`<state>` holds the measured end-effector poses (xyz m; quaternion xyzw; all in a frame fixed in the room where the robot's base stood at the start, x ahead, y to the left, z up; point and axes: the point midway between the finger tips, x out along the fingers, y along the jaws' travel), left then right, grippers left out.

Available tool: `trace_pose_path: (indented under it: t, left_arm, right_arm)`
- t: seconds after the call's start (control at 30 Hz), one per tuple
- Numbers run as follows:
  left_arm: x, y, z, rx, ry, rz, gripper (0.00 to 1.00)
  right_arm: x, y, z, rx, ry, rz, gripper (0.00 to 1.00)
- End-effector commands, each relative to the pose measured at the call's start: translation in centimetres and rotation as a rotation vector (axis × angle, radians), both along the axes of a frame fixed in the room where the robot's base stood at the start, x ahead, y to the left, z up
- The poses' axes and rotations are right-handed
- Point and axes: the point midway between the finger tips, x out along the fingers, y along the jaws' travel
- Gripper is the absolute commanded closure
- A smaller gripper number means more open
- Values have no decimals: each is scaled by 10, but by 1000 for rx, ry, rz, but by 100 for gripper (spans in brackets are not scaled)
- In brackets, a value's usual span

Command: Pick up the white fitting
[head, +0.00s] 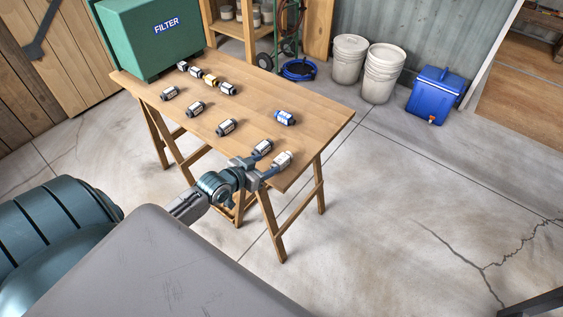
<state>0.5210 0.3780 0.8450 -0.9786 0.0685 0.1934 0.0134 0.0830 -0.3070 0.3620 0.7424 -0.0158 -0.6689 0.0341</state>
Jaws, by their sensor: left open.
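The white fitting (283,159) lies near the front right corner of the wooden table (320,125). It is small and pale with darker ends. My left gripper (264,163) is open at the table's front edge, its two fingers spread apart. One finger points close to the white fitting, the other close to a dark grey fitting (262,147). I cannot tell whether either finger touches a fitting. Nothing shows held between the fingers. My right gripper is not in view.
A blue fitting (285,118) and several dark grey fittings, one at mid-table (227,127), lie spread out. The table's right end is clear.

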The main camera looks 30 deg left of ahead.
Motion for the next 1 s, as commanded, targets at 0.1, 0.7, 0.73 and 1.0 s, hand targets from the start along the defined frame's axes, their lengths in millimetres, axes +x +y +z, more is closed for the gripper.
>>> trace_pose_path:
  t: [0.1,0.7,0.73,1.0]
  left_arm:
    - [17,-2,-7,-1,-2,3,44]
    - [73,-17,-31,-1,1,4,44]
    - [74,-17,-32,0,1,3,44]
    - [74,-17,-33,2,1,2,52]
  right_arm:
    - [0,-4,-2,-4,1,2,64]
    - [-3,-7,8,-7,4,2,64]
    - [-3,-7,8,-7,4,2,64]
    - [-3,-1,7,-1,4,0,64]
